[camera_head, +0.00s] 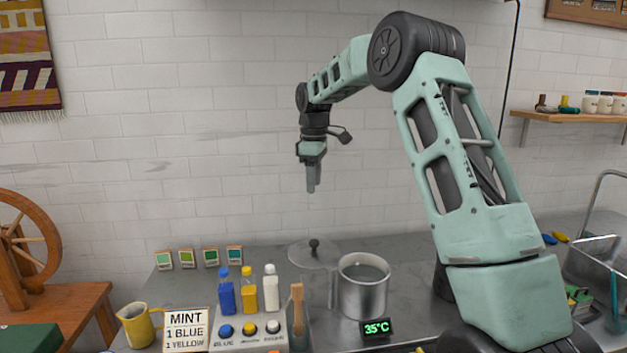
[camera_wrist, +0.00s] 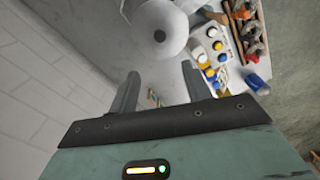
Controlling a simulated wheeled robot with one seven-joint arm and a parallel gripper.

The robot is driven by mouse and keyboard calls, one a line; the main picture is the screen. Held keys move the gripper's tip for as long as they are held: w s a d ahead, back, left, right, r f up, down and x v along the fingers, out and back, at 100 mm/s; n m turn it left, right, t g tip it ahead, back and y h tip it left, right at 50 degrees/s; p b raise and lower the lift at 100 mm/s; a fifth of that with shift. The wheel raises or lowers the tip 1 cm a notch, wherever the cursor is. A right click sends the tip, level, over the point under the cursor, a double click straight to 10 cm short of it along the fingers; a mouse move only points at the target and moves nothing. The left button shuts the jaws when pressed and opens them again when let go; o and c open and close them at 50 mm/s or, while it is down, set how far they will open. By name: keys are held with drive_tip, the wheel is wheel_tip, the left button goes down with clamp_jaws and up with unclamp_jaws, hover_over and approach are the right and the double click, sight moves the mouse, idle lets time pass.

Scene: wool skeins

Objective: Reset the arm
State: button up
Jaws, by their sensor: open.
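My gripper (camera_head: 312,180) hangs at the end of my raised arm, pointing down, well above the counter and in front of the brick wall. In the wrist view its two fingers (camera_wrist: 160,88) are spread apart with nothing between them. Below it in the head view stand a clear lidded vessel (camera_head: 316,268) with a dark knob and a metal pot (camera_head: 362,290) of liquid. The wrist view shows a round pale lid (camera_wrist: 160,28) with a dark knob beyond the fingers.
A bottle rack (camera_head: 248,340) with blue, yellow and white bottles, a yellow jug (camera_head: 138,325), a recipe sign (camera_head: 186,328) and a temperature display (camera_head: 376,328) crowd the counter front. The air around my gripper is clear.

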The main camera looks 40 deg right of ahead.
drive_tip(key=s+a+f, duration=0.1)
drive_tip(key=s+a, duration=0.2)
drive_tip(key=a, duration=0.6)
drive_tip(key=s+a, duration=0.4)
drive_tip(key=a, duration=0.6)
drive_tip(key=s+a+f, duration=0.1)
drive_tip(key=s+a, duration=0.2)
drive_tip(key=a, duration=0.6)
drive_tip(key=s+a+f, duration=0.2)
drive_tip(key=s+a, duration=0.1)
drive_tip(key=s, duration=0.6)
drive_tip(key=s+a+f, duration=0.2)
drive_tip(key=s+a, duration=0.1)
drive_tip(key=s, duration=0.6)
drive_tip(key=s+a+f, duration=0.2)
drive_tip(key=s+a, duration=0.2)
drive_tip(key=s, duration=0.4)
drive_tip(key=shift+s+n+y, duration=0.3)
drive_tip(key=shift+s, duration=0.1)
